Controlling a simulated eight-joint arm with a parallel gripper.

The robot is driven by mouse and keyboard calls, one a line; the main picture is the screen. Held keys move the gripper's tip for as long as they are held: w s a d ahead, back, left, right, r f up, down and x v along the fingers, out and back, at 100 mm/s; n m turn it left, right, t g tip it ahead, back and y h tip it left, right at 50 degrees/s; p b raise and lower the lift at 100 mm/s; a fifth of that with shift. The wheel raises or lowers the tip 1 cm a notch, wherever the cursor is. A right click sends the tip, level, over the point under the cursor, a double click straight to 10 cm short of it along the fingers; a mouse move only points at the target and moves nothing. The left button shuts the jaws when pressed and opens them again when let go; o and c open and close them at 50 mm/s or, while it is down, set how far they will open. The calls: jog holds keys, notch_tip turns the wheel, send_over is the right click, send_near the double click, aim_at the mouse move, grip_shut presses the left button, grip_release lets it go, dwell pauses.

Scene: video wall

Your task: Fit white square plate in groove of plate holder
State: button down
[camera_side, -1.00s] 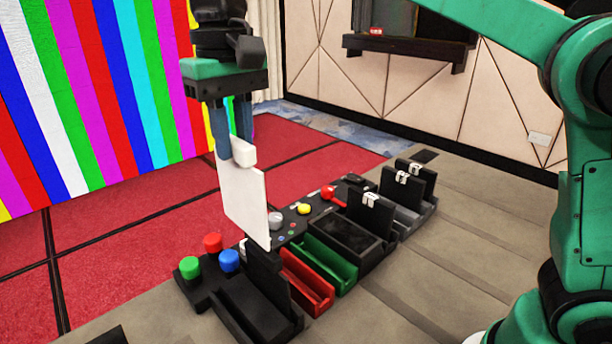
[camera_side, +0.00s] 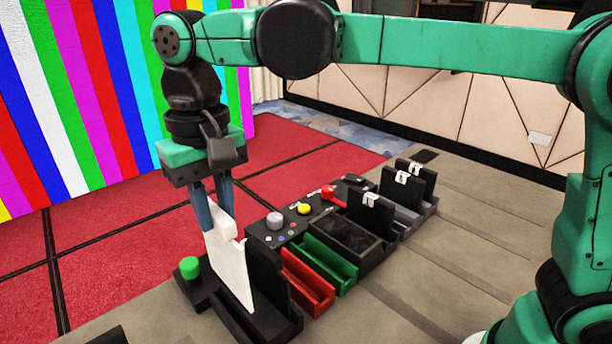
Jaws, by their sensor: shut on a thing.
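My gripper (camera_side: 215,208) is shut on the top part of the white square plate (camera_side: 230,265). The plate is upright and slightly tilted in the picture. Its lower edge is down at the black plate holder (camera_side: 262,322) at the near end of the row, in front of the holder's upright back (camera_side: 268,275). I cannot tell whether the plate's lower edge sits inside the groove or just above it.
A green button (camera_side: 189,267) stands left of the plate. Red (camera_side: 308,283) and green (camera_side: 330,262) trays, a black bin (camera_side: 348,240), a knob panel (camera_side: 275,222) and more black holders (camera_side: 370,213) run back to the right. Red carpet lies behind.

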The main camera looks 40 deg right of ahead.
send_over(232, 289)
jog(key=shift+w+d+f, duration=0.1)
jog(key=shift+w+f, duration=0.1)
jog(key=shift+f, duration=0.95)
jog(key=shift+w+d+f, duration=0.1)
jog(key=shift+w+f, duration=0.1)
jog(key=shift+f, duration=3.2)
dwell(0.7)
jog(key=c, duration=0.7)
grip_release()
jog(key=shift+o, duration=0.5)
jog(key=shift+o, duration=0.9)
jog(key=shift+r, duration=4)
